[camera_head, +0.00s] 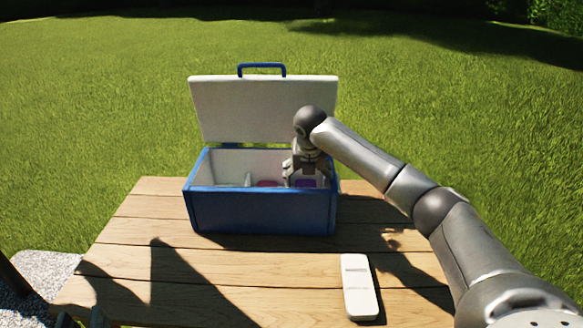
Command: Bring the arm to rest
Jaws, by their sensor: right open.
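My right arm comes in from the right and reaches over the blue cooler box (262,212). My right gripper (306,180) points down into the right part of the box, with its fingers apart. A purple item (306,183) shows at the fingers; I cannot tell whether they touch it. At the bottom left edge, small grey tips (97,317) look like part of my left gripper, mostly out of the picture.
The cooler's white lid (264,108) stands open at the back. A pink item (268,183) and a pale item (247,180) are inside. A white slab-like object (359,287) lies on the wooden table (262,268). The table's left front is clear, with shadows.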

